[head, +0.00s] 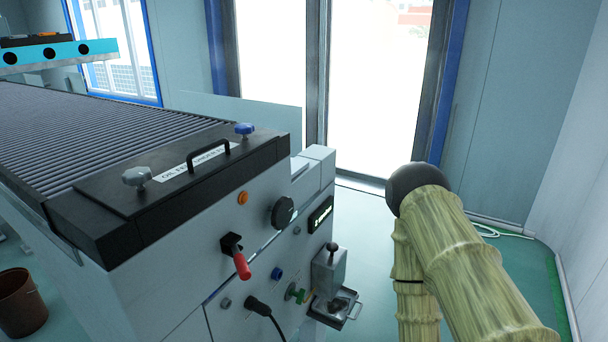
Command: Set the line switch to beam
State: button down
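A grey machine (150,302) fills the left and centre, with several controls on its front panel. A red-handled lever (241,265) sticks out of a black mount and points downward. A black round knob (283,212) sits to its right. No legible label shows which control is the line switch, and I cannot read any beam marking. My arm (456,262) stands at the right, apart from the panel in the picture. My gripper is not in view.
An orange button (243,198), a blue knob (277,273), a green knob (296,294) and a black cable plug (252,303) crowd the panel. A metal box with a lever (329,268) juts out at lower right. A brown bucket (22,303) stands at lower left.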

aim_at(299, 295)
jog(key=k, duration=1)
jog(key=z, duration=1.75)
jog(key=i, duration=1.35)
jog(key=u, duration=2.1)
